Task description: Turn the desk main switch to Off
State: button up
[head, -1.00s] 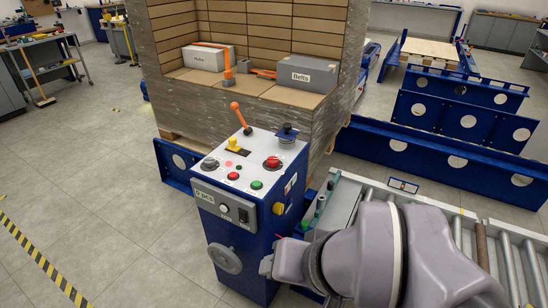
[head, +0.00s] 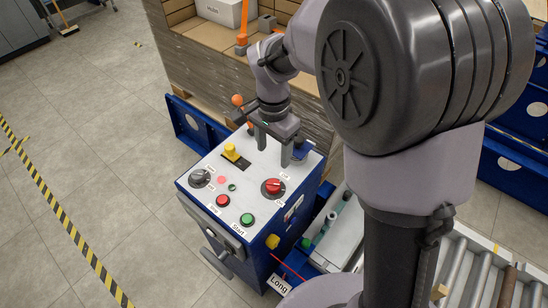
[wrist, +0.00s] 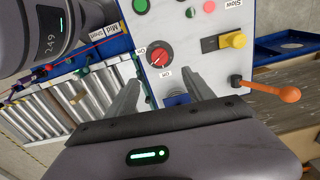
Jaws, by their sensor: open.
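The desk main switch (head: 272,187) is a red rotary knob on a dark round base, on the right part of the white panel top. It also shows in the wrist view (wrist: 159,57), with a small label on each side; its exact setting is too small to read. My gripper (head: 273,152) points down over the back right of the panel, behind the switch and apart from it. Its two fingers are spread with nothing between them. In the wrist view the fingers (wrist: 163,88) frame the panel area just below the switch.
Near the switch are a yellow lever (head: 231,152), a black knob (head: 200,178), a red button (head: 222,200) and a green button (head: 247,219). An orange-tipped lever (wrist: 288,93) stands at the panel's back. Roller conveyor (head: 460,275) lies to the right; stacked cartons stand behind.

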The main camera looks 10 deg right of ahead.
aim_at(273, 183)
notch_tip(273, 183, down, 15)
jog(key=b, duration=0.5)
jog(key=shift+r, duration=0.2)
grip_shut()
jog(key=shift+r, duration=0.1)
jog(key=shift+n, duration=0.3)
jog(key=n+p, duration=0.2)
jog(key=n, duration=0.3)
jog(key=shift+r+n+p, duration=0.1)
jog(key=shift+n+p, duration=0.2)
jog(key=shift+p, duration=0.05)
jog(key=n+p, duration=0.2)
jog(key=n, duration=0.3)
jog(key=shift+a+n, duration=0.1)
jog(key=shift+n, duration=0.3)
